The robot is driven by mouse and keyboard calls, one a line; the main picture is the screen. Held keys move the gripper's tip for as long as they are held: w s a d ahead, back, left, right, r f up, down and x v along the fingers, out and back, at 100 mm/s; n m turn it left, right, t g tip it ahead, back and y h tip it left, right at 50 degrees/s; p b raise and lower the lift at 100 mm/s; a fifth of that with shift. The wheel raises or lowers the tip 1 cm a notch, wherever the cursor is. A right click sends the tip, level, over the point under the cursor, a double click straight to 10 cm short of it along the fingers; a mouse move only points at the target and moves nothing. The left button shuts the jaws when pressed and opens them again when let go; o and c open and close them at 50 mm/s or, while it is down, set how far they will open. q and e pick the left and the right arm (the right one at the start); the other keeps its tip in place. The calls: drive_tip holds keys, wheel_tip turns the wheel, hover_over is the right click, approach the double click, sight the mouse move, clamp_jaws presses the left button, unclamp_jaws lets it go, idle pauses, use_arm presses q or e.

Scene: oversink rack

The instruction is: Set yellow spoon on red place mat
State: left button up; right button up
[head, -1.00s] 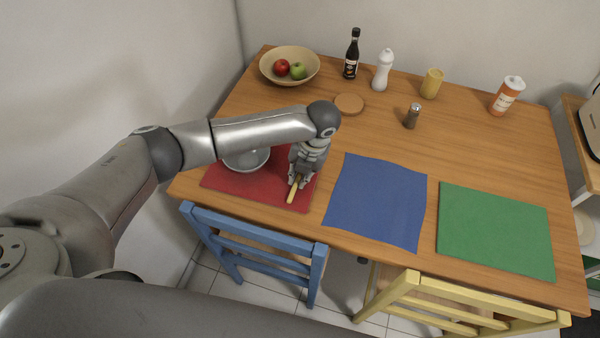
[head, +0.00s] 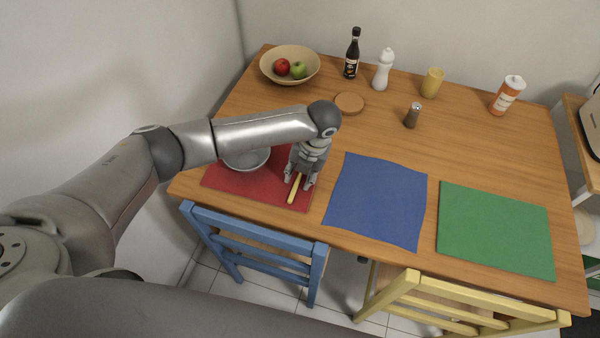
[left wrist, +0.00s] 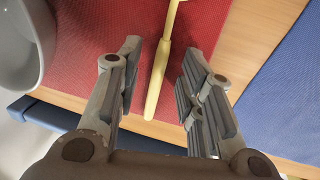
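The yellow spoon (head: 295,188) lies on the red place mat (head: 232,182), near the mat's right side. In the left wrist view the spoon's handle (left wrist: 157,80) runs between my fingers with a gap on both sides, and the red mat (left wrist: 90,50) is beneath it. My left gripper (head: 300,186) is open just above the mat, its fingers around the handle without touching it; it also shows in the left wrist view (left wrist: 160,95). The spoon's far end is cut off there and hidden by the gripper in the head view. My right gripper is not in view.
A grey bowl (head: 246,159) stands on the red mat, left of my gripper. A blue mat (head: 378,200) and a green mat (head: 495,230) lie to the right, both bare. A fruit bowl (head: 290,66), bottles and shakers stand farther back. Chairs stand at the front edge.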

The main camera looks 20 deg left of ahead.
use_arm(q)
drive_tip(key=b+v, duration=0.1)
drive_tip(key=v, duration=1.1)
drive_tip(key=shift+f, duration=0.1)
